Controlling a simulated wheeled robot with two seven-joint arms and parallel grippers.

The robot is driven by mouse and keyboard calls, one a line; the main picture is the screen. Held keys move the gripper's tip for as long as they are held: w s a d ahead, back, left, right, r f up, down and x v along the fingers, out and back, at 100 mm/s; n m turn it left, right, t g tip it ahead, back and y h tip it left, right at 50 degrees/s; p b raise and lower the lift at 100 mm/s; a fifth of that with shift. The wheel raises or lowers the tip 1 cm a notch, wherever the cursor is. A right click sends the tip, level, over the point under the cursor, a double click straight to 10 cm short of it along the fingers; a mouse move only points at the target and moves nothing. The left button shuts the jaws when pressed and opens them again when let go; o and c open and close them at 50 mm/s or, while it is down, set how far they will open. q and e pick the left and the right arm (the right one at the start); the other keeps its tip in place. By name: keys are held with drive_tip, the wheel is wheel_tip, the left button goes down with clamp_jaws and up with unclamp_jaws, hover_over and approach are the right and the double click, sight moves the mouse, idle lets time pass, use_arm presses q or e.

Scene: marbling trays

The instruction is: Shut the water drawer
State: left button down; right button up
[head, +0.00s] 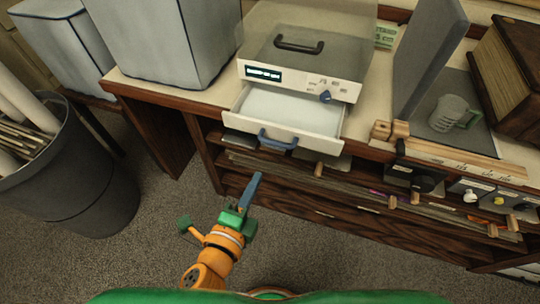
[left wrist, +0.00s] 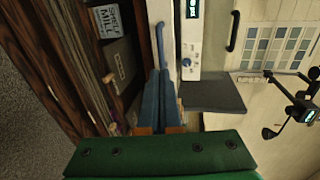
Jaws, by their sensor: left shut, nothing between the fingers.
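The water drawer (head: 288,113) is a white, shallow drawer, pulled out of the front of a grey and white device (head: 310,65) on the desk. Its inside looks empty, and a blue handle (head: 277,141) is on its front. In the left wrist view the blue handle (left wrist: 160,44) shows beyond the fingertips. My left gripper (head: 256,180) has blue fingers, which are shut with nothing between them. It is in front of and below the drawer, apart from the handle. The fingers (left wrist: 162,78) also show in the left wrist view. My right gripper is not in view.
The device has a lit display, a blue knob (head: 325,96) and a dark lid handle. Below the desk top are shelves (head: 330,185) with paper sheets. A grey bin (head: 75,185) with rolls stands at left. A grey panel (head: 425,60) and a mug (head: 449,113) are at right.

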use_arm(q)
drive_tip(key=x, duration=1)
drive_tip(key=shift+w+d, duration=0.2)
drive_tip(key=shift+w, duration=0.1)
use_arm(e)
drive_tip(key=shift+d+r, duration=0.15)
